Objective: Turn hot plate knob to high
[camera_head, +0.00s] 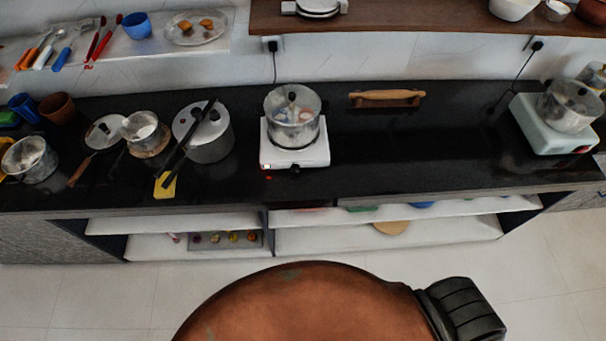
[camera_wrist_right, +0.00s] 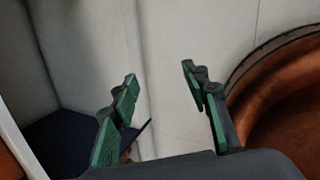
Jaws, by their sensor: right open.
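A white hot plate (camera_head: 310,153) stands on the black counter near the middle of the head view. A small dark knob (camera_head: 295,169) shows low on its front; its setting is too small to read. A red spot shows at its front left corner. A lidded glass pot (camera_head: 292,120) sits on the plate. My right gripper (camera_wrist_right: 158,80) is open and empty in the right wrist view, over pale floor; the hot plate is not in that view. My left gripper is not in view.
Pans and a lidded pot (camera_head: 209,138) stand left of the hot plate. A wooden-handled item (camera_head: 386,98) lies right of it, beside clear counter. A pale green appliance (camera_head: 545,138) bears another pot. A large brown rounded shape (camera_head: 300,300), unclear, fills the bottom.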

